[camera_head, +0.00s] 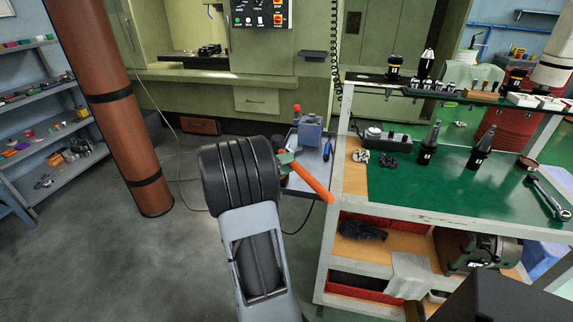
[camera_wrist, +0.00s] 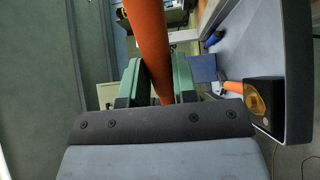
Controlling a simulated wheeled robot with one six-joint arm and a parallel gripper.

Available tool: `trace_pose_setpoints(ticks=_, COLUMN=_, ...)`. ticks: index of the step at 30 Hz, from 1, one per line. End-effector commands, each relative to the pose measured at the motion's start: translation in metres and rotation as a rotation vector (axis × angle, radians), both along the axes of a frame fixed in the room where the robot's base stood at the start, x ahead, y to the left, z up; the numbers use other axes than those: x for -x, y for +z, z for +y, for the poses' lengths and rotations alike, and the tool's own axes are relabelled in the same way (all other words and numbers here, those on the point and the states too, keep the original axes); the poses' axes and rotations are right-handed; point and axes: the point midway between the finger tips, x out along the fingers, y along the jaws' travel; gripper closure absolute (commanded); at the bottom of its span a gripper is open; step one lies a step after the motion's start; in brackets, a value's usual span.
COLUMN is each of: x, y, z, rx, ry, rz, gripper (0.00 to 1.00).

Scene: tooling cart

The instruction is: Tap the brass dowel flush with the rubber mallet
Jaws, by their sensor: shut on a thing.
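My gripper (camera_head: 287,160) has green jaws and is shut on an orange handle, which I take to be the mallet's (camera_head: 314,181). The handle slants down to the right in the head view. In the wrist view my gripper (camera_wrist: 159,85) has the orange handle (camera_wrist: 147,40) between its jaws. The mallet's head cannot be made out. In the wrist view a black block (camera_wrist: 268,120) with a round amber-brass face (camera_wrist: 257,99) lies at the right, beside a short orange piece (camera_wrist: 233,87). I cannot tell whether the brass face is the dowel.
A grey tray (camera_wrist: 290,55) lies to the right in the wrist view. In the head view a grey-blue block (camera_head: 310,131) with a red knob stands behind my gripper. The green-topped cart (camera_head: 400,187) is to the right, with toolholders (camera_head: 428,145) and a ratchet (camera_head: 548,198). Open floor lies left.

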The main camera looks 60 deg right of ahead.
Motion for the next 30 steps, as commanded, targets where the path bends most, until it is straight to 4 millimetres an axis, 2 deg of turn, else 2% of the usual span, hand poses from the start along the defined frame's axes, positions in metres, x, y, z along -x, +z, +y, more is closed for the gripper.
trace_pose_setpoints(ticks=11, x=0.000, y=-0.002, z=0.000, rx=0.005, ry=0.000, rz=-0.003, gripper=1.00)
trace_pose_setpoints(ticks=17, x=0.000, y=-0.024, z=0.000, rx=0.005, ry=0.000, rz=-0.002, gripper=1.00)
trace_pose_setpoints(ticks=24, x=0.000, y=-0.065, z=0.000, rx=0.005, ry=0.000, rz=-0.002, gripper=1.00)
trace_pose_setpoints(ticks=27, x=0.000, y=-0.072, z=0.000, rx=0.005, ry=0.000, rz=-0.003, gripper=1.00)
trace_pose_setpoints(ticks=30, x=0.000, y=-0.070, z=0.000, rx=0.004, ry=0.000, rz=-0.002, gripper=1.00)
